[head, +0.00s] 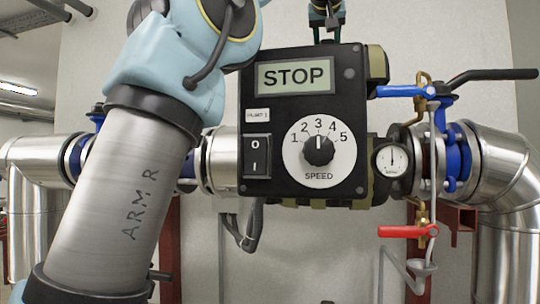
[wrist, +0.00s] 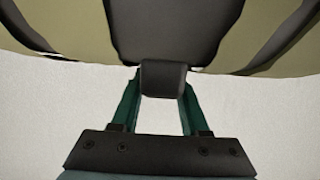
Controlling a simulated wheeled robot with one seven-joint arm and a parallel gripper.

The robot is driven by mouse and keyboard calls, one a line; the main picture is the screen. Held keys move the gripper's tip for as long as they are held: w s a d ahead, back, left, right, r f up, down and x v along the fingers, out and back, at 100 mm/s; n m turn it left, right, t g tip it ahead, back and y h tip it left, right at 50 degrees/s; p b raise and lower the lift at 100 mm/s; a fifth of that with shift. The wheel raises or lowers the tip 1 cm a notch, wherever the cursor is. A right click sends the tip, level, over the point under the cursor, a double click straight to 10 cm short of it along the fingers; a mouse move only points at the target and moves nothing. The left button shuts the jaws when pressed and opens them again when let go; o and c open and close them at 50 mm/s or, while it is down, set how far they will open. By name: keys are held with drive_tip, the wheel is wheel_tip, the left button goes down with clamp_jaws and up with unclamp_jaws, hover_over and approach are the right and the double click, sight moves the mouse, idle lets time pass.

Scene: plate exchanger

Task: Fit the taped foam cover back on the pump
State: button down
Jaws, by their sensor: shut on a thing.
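The foam cover is olive with black bands. In the wrist view the olive foam (wrist: 70,22) fills the top edge, and a black tab (wrist: 163,76) sticks out from its middle band. My gripper (wrist: 160,85) is shut on this tab with its two green fingers. In the head view my gripper (head: 326,36) is at the top edge of the pump's black control box (head: 350,115). Olive foam (head: 377,62) shows at the box's right edge; the box hides most of it. I cannot tell whether the cover is seated on the pump.
The box shows STOP, a speed dial (head: 319,150) and a rocker switch (head: 256,155). At right are a gauge (head: 391,159), a blue valve (head: 455,150), a black lever (head: 490,76) and a red handle (head: 402,231). Silver pipes (head: 495,155) run at both sides.

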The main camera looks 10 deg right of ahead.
drive_tip(key=shift+f, duration=2.55)
drive_tip(key=shift+r, duration=0.1)
drive_tip(key=shift+r, duration=2.5)
wheel_tip(320, 180, down, 9)
drive_tip(key=shift+f+b, duration=0.1)
drive_tip(key=shift+b, duration=0.45)
drive_tip(key=shift+r+p, duration=0.55)
drive_tip(key=shift+r, duration=3.25)
